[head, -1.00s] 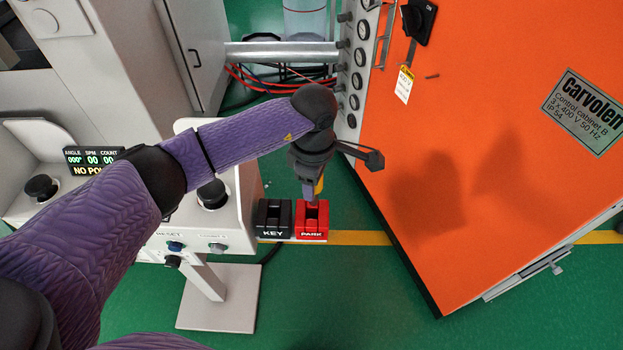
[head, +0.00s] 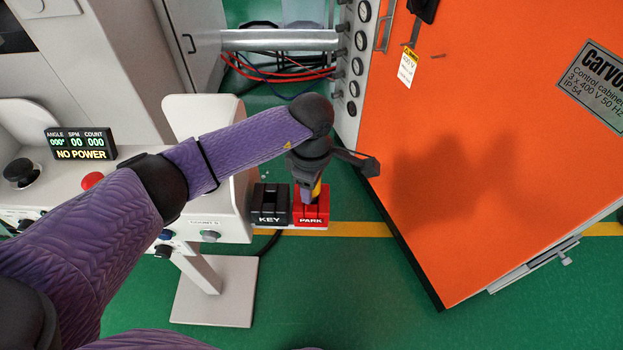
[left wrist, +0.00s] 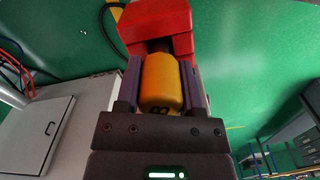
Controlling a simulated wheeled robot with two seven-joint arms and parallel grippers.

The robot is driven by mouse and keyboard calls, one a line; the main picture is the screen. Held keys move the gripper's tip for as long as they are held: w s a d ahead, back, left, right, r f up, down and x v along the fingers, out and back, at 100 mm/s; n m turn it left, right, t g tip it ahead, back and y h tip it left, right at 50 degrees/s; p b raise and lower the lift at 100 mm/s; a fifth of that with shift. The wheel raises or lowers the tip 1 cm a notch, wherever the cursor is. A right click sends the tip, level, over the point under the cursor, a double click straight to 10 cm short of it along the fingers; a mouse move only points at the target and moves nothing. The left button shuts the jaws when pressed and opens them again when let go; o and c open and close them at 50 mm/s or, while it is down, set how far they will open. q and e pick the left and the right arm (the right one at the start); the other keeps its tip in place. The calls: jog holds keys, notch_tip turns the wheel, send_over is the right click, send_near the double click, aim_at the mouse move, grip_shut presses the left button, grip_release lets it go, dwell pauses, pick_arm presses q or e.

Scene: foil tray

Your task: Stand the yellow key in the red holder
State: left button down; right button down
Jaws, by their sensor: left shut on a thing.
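The red holder (head: 325,206), labelled PARK, stands low beside the console. My left gripper (head: 309,194) is right over it in the head view, fingers pointing down and overlapping its top. The gripper is shut on the yellow key (head: 317,188), which is mostly hidden by the fingers there. In the left wrist view the yellow key (left wrist: 160,82) sits between the two fingers, its dark end meeting the red holder (left wrist: 155,18). I cannot tell how deep it is in. My right gripper is not in view.
A black holder labelled KEY (head: 270,208) stands directly left of the red one. The white console (head: 215,215) with its NO POWER display (head: 80,146) is further left. An orange cabinet (head: 470,160) stands close on the right. Green floor is clear in front.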

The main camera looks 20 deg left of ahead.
pick_arm(q)
jog(key=shift+f, duration=0.25)
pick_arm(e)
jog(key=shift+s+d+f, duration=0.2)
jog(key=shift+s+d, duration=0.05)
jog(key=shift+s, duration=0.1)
pick_arm(q)
jog(key=shift+c, duration=0.7)
grip_release()
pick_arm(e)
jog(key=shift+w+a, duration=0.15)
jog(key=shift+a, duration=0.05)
pick_arm(q)
notch_tip(320, 180, up, 10)
jog(key=p, duration=0.2)
jog(key=shift+p, duration=0.3)
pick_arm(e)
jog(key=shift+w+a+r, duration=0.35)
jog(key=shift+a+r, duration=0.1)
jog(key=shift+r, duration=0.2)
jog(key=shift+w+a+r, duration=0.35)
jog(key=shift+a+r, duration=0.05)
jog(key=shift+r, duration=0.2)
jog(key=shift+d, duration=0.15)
